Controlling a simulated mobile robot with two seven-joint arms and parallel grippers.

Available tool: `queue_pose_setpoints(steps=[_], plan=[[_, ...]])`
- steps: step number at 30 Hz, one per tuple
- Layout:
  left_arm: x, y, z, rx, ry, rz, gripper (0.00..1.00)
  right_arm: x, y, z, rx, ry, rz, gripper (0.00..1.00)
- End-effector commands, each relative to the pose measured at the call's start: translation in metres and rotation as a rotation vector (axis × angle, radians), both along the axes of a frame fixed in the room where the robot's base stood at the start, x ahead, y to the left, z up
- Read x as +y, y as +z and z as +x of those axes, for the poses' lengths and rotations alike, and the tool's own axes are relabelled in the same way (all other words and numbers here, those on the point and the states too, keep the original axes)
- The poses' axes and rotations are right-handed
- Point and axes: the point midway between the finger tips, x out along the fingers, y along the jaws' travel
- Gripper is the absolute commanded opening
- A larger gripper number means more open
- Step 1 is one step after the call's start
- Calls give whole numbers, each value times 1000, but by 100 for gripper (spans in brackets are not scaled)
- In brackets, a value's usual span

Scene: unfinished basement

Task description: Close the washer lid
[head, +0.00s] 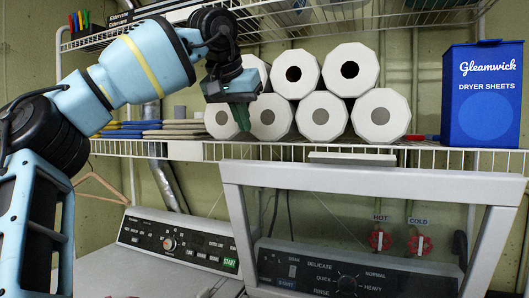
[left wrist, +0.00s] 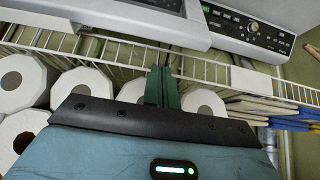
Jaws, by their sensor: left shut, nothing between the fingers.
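The washer lid (head: 372,181) stands raised at the right of the head view, a light grey frame around a see-through window. The washer's control panel (head: 345,277) shows through it. In the left wrist view the lid (left wrist: 130,18) is at the upper left. My left gripper (head: 243,118) is shut and empty, its green fingers pointing down in front of the shelf and paper rolls, above and left of the lid's top edge. Its fingers also show in the left wrist view (left wrist: 161,78), apart from the lid. My right gripper is not in view.
A white wire shelf (head: 270,152) holds several paper rolls (head: 321,117), folded cloths (head: 170,130) and a blue dryer sheets box (head: 484,95). A second machine's control panel (head: 180,243) is at left. Red hot and cold taps (head: 419,244) sit behind the lid.

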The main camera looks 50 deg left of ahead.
Motion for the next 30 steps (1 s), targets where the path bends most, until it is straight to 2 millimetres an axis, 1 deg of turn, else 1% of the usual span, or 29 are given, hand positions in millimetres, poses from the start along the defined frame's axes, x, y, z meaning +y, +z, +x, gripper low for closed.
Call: queue_pose_setpoints(steps=[8, 13, 16, 24, 30], plan=[[0, 1, 0, -1, -1, 1, 0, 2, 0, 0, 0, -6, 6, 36], [3, -7, 4, 2, 0, 1, 0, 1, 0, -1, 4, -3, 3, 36], [7, -17, 11, 2, -1, -1, 0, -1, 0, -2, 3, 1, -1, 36], [21, -54, 34, 1, -1, -2, 0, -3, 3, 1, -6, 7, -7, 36], [29, -72, 46, 0, -1, -1, 0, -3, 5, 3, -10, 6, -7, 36]])
